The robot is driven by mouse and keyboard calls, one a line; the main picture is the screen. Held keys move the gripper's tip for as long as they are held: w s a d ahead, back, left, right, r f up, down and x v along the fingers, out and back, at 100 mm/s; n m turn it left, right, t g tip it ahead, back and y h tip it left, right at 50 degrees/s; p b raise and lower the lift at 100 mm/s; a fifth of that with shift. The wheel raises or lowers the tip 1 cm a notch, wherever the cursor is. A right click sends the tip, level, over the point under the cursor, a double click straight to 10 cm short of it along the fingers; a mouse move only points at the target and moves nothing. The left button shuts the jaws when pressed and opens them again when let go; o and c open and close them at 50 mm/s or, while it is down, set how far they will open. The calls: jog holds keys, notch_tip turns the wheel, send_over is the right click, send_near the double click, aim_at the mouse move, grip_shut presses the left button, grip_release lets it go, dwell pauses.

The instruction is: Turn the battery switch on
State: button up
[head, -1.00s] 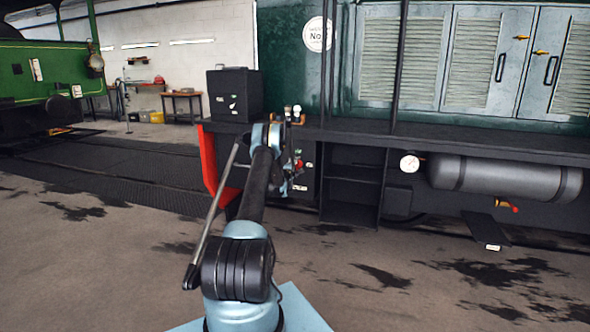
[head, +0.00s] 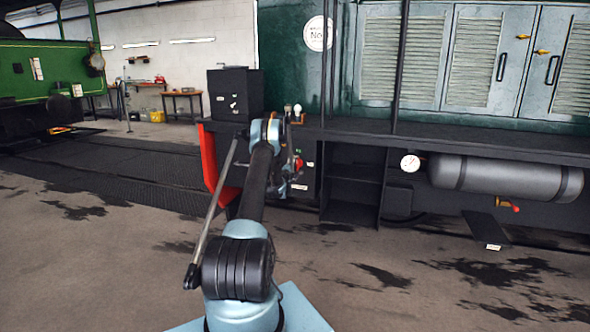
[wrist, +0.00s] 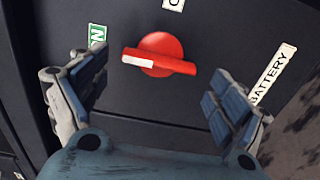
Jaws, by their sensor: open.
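The battery switch is a red rotary knob (wrist: 160,54) with a bar handle, on a dark panel. The handle's white-marked end points left in the wrist view, roughly toward the green label (wrist: 97,36), whose visible letter is N. A white label is cut off at the top edge. A BATTERY label (wrist: 272,74) is at the right. The knob also shows small in the head view (head: 298,164). My gripper (wrist: 158,98) is open and empty, its fingers apart on either side and below the knob, not touching it. In the head view my arm largely hides the gripper.
The panel is on the locomotive's side below the black running board (head: 450,146). A black box (head: 235,94) stands above it at the left, and a red upright edge (head: 209,160) is beside it. Open steps and a grey tank (head: 510,177) are to the right. The floor in front is clear.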

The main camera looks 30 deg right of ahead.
jog(key=v, duration=0.9)
jog(key=shift+s+a, duration=0.15)
jog(key=shift+a, duration=0.05)
jog(key=s+a+r+m+g, duration=0.1)
jog(key=s+a+r+m, duration=0.1)
jog(key=a+r, duration=0.45)
jog(key=s+a+r+m+g, duration=0.15)
jog(key=a+r, duration=0.25)
jog(key=r, duration=0.6)
jog(key=s+a+r+m+g+y, duration=0.1)
jog(key=s+a+r+m+y, duration=0.1)
jog(key=s+a+r, duration=0.4)
jog(key=s+a+r+m+g+y, duration=0.1)
jog(key=s+a+r+m+y, duration=0.1)
jog(key=s+a, duration=0.65)
jog(key=s+a+f+g+y, duration=0.2)
jog(key=s+a+y, duration=0.2)
jog(key=s+a, duration=1.3)
jog(key=s+a+f+g+y, duration=0.1)
jog(key=s+a+f, duration=0.3)
jog(key=s, duration=0.4)
jog(key=s+a+f+g+y, duration=0.1)
jog(key=s+a+f+y, duration=0.2)
jog(key=s+a, duration=0.4)
jog(key=s+a+f+g+y, duration=0.1)
jog(key=s+a+f, duration=0.4)
jog(key=s, duration=0.6)
jog(key=shift+s+a+f+y, duration=0.25)
jog(key=shift+a+y, duration=0.15)
